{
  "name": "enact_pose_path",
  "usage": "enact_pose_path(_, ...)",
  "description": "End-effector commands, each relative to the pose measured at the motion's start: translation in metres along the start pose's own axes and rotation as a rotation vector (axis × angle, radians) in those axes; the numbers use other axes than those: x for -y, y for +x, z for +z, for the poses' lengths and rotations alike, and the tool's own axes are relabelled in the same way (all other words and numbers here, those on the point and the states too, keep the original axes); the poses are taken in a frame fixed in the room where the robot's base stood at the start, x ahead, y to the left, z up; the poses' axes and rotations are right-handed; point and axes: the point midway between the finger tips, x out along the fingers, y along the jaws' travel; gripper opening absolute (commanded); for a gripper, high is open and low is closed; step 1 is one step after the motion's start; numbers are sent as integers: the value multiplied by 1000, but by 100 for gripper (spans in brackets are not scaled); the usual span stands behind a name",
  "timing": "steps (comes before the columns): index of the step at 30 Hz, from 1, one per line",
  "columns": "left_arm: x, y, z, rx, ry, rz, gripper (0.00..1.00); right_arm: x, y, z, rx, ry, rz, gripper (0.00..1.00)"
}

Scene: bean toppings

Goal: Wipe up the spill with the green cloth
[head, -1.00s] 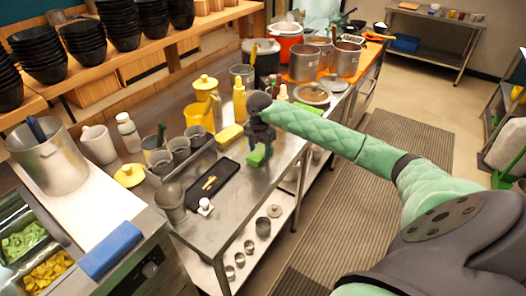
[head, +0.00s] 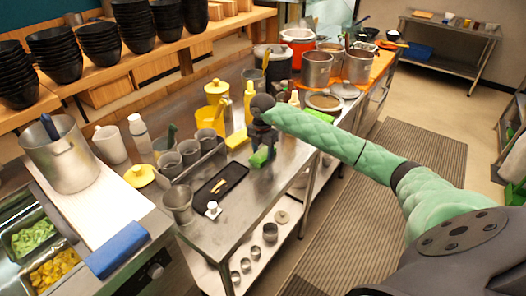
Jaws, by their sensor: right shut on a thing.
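The green cloth (head: 259,158) is a small bright green piece at the steel table's (head: 240,196) right edge, near the black tray. My right gripper (head: 262,147) is shut on it from above, with the arm reaching in from the right. The cloth is low over the tabletop; I cannot tell whether it touches. No spill can be made out; the gripper and arm hide part of the surface. My left gripper is not in view.
Steel pots (head: 316,69) stand at the back.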

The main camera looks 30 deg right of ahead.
Motion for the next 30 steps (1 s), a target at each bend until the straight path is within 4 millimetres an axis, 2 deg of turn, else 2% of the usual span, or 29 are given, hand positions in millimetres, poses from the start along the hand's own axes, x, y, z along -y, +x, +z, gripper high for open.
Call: enact_pose_path(30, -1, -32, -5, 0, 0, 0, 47, 0, -73, 0, 2, 0, 2, 32)
